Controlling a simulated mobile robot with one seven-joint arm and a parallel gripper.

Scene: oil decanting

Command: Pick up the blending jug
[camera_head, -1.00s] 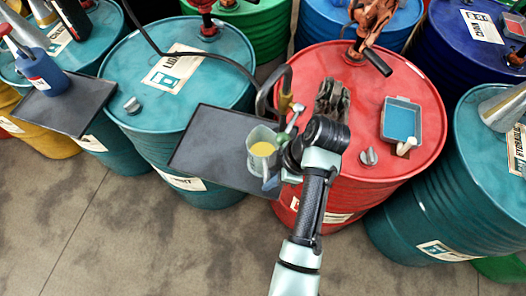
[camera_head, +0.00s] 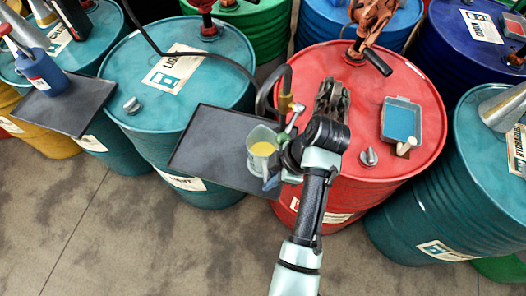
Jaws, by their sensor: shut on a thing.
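The blending jug (camera_head: 260,143) is a grey-green, open-topped jug with yellow liquid inside. It stands upright at the right end of a dark tray, in front of the red drum; I cannot tell whether its base touches the tray. My gripper (camera_head: 280,158) is at the jug's right side, shut on it. My wrist and the jug hide the exact grip on the jug.
The dark tray (camera_head: 205,150) is otherwise bare. The red drum (camera_head: 345,75) carries a tap with a hose, dark gloves (camera_head: 331,97), and a blue-filled tray (camera_head: 401,119). Teal drums (camera_head: 195,45) stand either side. A blue can (camera_head: 43,72) sits on another tray at left.

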